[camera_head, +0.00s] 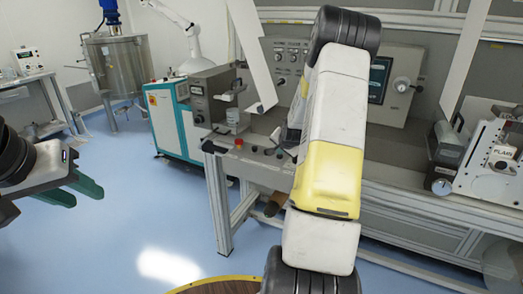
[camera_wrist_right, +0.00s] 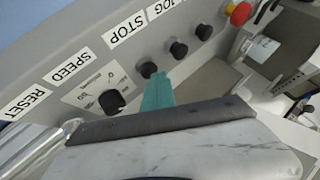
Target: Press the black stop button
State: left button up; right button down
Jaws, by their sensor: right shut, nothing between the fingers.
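In the right wrist view, a grey panel has a row of black controls under the labels RESET, SPEED, STOP (camera_wrist_right: 125,28) and JOG. Two black buttons, the nearer one (camera_wrist_right: 148,69) and the one after it (camera_wrist_right: 178,49), lie below the STOP and JOG labels; which belongs to STOP is hard to tell. My right gripper (camera_wrist_right: 158,84) is shut and empty, its green tip close beside the nearer button; contact cannot be told. In the head view my right arm hides that gripper. My left gripper (camera_head: 82,191) is open and empty, over the floor at left.
A black SPEED knob (camera_wrist_right: 112,101), a third black button (camera_wrist_right: 204,31) and a red button (camera_wrist_right: 240,13) share the panel. In the head view, the grey machine bench (camera_head: 400,165) spans the right. A teal cabinet (camera_head: 168,118) stands behind. Blue floor at left is clear.

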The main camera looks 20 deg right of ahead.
aim_at(280, 157)
jog(key=shift+r, duration=0.95)
jog(key=shift+r, duration=2.55)
